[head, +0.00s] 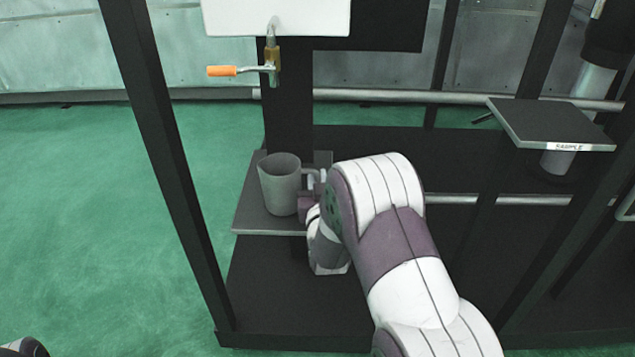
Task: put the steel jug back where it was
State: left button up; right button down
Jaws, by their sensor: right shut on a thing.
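The steel jug (280,186) is a grey cylinder with a handle on its right side. It appears upright at a small dark shelf (243,207) under the tap; I cannot tell whether its base touches the shelf. My right gripper (313,184) is at the jug's right side, shut on its handle. My right wrist and arm hide part of the fingers and of the shelf. My left gripper is not in view; only a bit of my own body shows at the lower left corner.
A tap (271,62) with an orange lever (222,71) hangs above the jug, under a white panel (280,14). A dark frame post (165,150) stands left of the shelf. A small plate marked "SAMPLE" (550,122) is at the right. Green floor is free at the left.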

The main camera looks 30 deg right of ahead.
jog(key=c, duration=1.5)
grip_release()
jog(key=shift+f, duration=0.15)
jog(key=o, duration=0.4)
